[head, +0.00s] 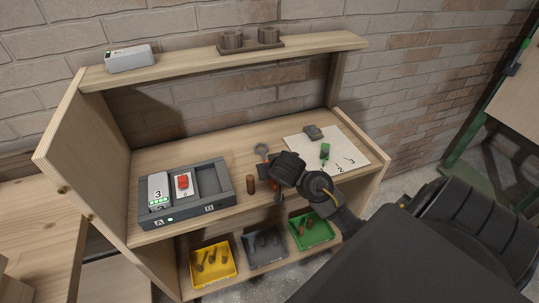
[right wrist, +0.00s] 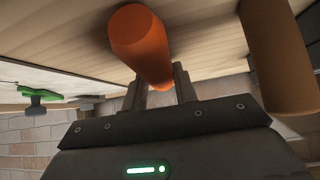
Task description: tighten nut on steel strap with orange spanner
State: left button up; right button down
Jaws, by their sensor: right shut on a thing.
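My right gripper (head: 276,184) is low over the bench top, mostly hidden by my own wrist in the head view. In the right wrist view its two fingers (right wrist: 160,90) are closed on an orange rounded handle (right wrist: 143,42), which I take to be the orange spanner's. The spanner's far end is hidden. A grey round-headed thing (head: 262,150) stands just behind my gripper; I cannot tell what it is. I cannot make out the nut or the steel strap. My left gripper is not in view.
A brown upright cylinder (head: 251,184) stands close left of my gripper; it also shows in the right wrist view (right wrist: 280,55). A grey charger (head: 226,187) is further left. A white sheet (head: 350,165) with a green tool (head: 325,151) lies right. Bins (head: 213,284) are below.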

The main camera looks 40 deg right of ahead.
jog(key=shift+r, duration=0.15)
jog(key=shift+r, duration=0.2)
jog(key=r, duration=0.1)
jog(key=r+p, duration=0.2)
jog(key=r, duration=0.1)
jog(key=shift+s, duration=0.35)
jog(key=s+d+r+p, duration=0.1)
jog(key=s+r+p, duration=0.7)
jog(key=s, duration=0.5)
jog(key=shift+d+r+p, duration=0.2)
jog(key=shift+d+p, duration=0.15)
jog(key=shift+p, duration=0.2)
